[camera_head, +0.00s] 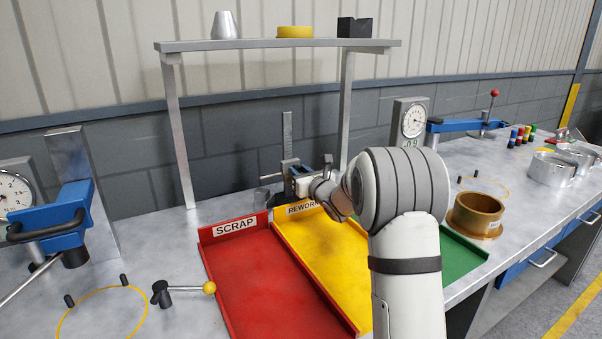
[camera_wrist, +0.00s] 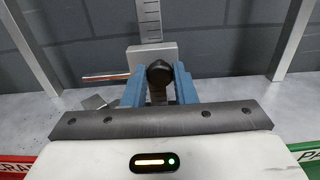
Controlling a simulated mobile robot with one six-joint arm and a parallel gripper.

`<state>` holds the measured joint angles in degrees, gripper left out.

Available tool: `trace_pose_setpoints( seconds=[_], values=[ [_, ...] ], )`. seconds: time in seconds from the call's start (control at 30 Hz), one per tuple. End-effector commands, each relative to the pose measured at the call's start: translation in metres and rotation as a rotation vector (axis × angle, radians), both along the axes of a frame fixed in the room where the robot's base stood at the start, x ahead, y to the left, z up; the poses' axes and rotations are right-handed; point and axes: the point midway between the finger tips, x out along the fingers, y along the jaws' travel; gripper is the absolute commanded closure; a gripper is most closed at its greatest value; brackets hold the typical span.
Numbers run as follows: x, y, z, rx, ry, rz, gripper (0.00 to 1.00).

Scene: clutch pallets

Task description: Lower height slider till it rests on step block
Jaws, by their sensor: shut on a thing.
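The height gauge's upright scale (camera_head: 287,134) stands at the back of the bench behind the yellow tray, and it also shows in the wrist view (camera_wrist: 150,20). Its grey slider block (camera_wrist: 140,54) sits low on the scale, with a thin reddish arm (camera_wrist: 105,77) reaching left. A small grey step block (camera_wrist: 95,102) lies below the arm's tip, and it shows in the head view (camera_head: 262,198). A gap shows between arm and block in the wrist view. My gripper (camera_wrist: 159,78), with blue fingers, is shut on the slider's dark round knob (camera_wrist: 159,71). The gauge's base is mostly hidden.
A red SCRAP tray (camera_head: 232,226), a yellow REWORK tray (camera_head: 345,265) and a green tray (camera_head: 470,262) lie in front of the gauge. A shelf (camera_head: 260,45) on two legs stands over it. Dial gauge stands (camera_head: 75,215) (camera_head: 413,122) flank the area.

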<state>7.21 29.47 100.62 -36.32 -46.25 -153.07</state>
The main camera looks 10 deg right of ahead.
Motion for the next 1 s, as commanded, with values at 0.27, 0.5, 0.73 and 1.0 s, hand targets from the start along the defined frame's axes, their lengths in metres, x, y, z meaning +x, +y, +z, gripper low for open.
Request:
trace_pose_setpoints(
  seconds=[0.27,0.5,0.73,1.0],
  values=[
    [0.000,-0.001,-0.003,0.000,0.000,-0.001,1.00],
    [0.000,-0.001,-0.022,0.000,-0.001,-0.001,1.00],
    [0.000,-0.001,-0.038,-0.001,-0.001,-0.001,1.00],
    [0.000,-0.001,-0.037,0.000,0.001,-0.002,1.00]
  ],
)
